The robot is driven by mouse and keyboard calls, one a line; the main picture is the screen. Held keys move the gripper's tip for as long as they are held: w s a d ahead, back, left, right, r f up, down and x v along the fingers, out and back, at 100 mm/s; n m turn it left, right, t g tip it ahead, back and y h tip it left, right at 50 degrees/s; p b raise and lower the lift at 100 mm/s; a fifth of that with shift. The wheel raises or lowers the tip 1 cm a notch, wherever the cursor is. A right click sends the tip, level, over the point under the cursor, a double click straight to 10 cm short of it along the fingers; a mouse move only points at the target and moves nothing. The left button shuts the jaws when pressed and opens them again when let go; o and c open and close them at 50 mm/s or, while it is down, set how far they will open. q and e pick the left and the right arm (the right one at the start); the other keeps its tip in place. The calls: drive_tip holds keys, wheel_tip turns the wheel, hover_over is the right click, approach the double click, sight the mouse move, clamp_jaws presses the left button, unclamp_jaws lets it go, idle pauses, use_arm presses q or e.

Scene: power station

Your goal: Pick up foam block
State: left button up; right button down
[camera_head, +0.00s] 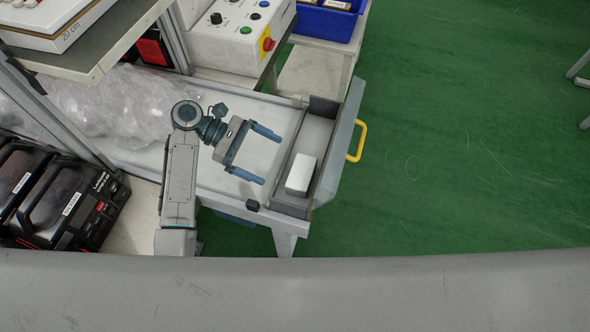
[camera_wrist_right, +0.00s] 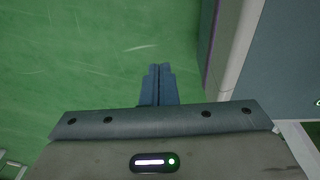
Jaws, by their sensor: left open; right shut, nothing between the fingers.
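A white foam block (camera_head: 301,174) lies in the open grey drawer (camera_head: 317,131) at the right end of the white bench, near the drawer's front-left part. My left gripper (camera_head: 273,157) is open and empty. Its two blue fingers point right toward the drawer, with the fingertips a little left of the block and apart from it. In the right wrist view my right gripper (camera_wrist_right: 159,70) is shut, its blue fingers together over green floor with nothing between them. The right gripper does not show in the head view.
A yellow handle (camera_head: 357,141) sits on the drawer front. Clear plastic wrap (camera_head: 110,105) covers the bench at left. A control box (camera_head: 240,32) and a blue bin (camera_head: 328,22) stand behind. Black cases (camera_head: 65,195) are at lower left. Green floor is free at right.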

sight(299, 174)
use_arm(q)
drive_tip(key=shift+w+a+f+b, duration=0.1)
drive_tip(key=shift+w+f+b, duration=0.2)
drive_tip(key=shift+f, duration=0.25)
drive_tip(key=shift+w+a+f+b, duration=0.1)
drive_tip(key=shift+w+f+b, duration=0.05)
drive_tip(key=shift+w+f, duration=0.3)
drive_tip(key=x, duration=0.4)
drive_tip(key=shift+s+d+p, duration=0.25)
drive_tip(key=shift+d+p, duration=0.05)
drive_tip(key=shift+d, duration=0.05)
drive_tip(key=shift+s+d+f, duration=0.1)
drive_tip(key=shift+d+f, duration=0.15)
drive_tip(key=shift+d, duration=0.2)
drive_tip(key=x, duration=0.4)
drive_tip(key=shift+s+d, duration=0.1)
drive_tip(key=shift+d, duration=0.15)
drive_tip(key=shift+d+f, duration=0.1)
drive_tip(key=c, duration=0.6)
drive_tip(key=shift+c, duration=0.4)
use_arm(e)
drive_tip(key=shift+f, duration=0.4)
